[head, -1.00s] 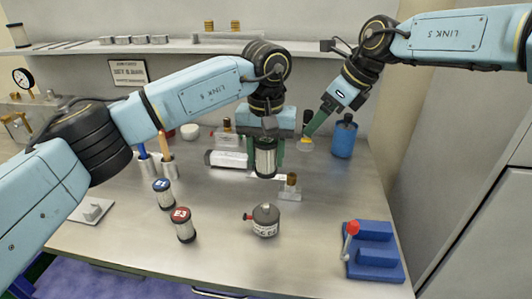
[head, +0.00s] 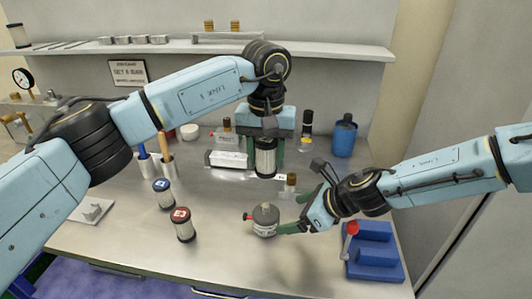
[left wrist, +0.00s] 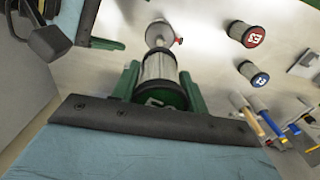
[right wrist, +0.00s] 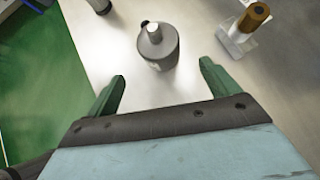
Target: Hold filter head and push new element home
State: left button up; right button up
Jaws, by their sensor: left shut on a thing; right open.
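My left gripper (head: 265,148) is shut on a filter element (head: 265,160), a pale cylinder with dark end caps. It holds the element upright above the table, and the left wrist view shows the element (left wrist: 160,72) between the green fingers. The grey filter head (head: 265,218) stands on the bench, with a narrow neck on top and a red knob at its side. My right gripper (head: 296,213) is open and low beside the filter head. In the right wrist view the filter head (right wrist: 158,45) lies ahead of the open fingers, apart from them.
Two elements, one with a blue cap (head: 163,193) and one with a red cap (head: 184,224), stand left of the filter head. A brass-topped clear block (head: 290,187) stands behind it. A blue fixture with a red-knobbed lever (head: 374,255) is at right.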

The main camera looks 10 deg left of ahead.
aim_at(278, 220)
jog(key=shift+x, duration=4.35)
pick_arm(q)
jog(key=shift+r+p, duration=0.35)
pick_arm(e)
jog(key=shift+c, duration=0.2)
jog(key=c, duration=1)
jog(key=shift+o, duration=0.2)
jog(key=shift+s+f, duration=0.15)
jog(key=shift+f, duration=0.1)
pick_arm(q)
jog(key=f+n, duration=0.2)
jog(key=s+f+n, duration=0.1)
jog(key=f+n, duration=0.1)
jog(key=n, duration=0.1)
jog(key=a+f+n, duration=0.1)
jog(key=f+n, duration=0.1)
jog(key=shift+s+f, duration=0.15)
jog(key=shift+s, duration=0.2)
pick_arm(e)
jog(key=shift+d, duration=0.1)
pick_arm(q)
jog(key=shift+w+d+r+n, duration=0.3)
jog(key=shift+w+r+n, duration=0.15)
jog(key=shift+r+n, duration=0.1)
jog(key=shift+w+d+r+n, duration=0.25)
jog(key=shift+w+r+n, duration=0.2)
jog(key=shift+r, duration=0.1)
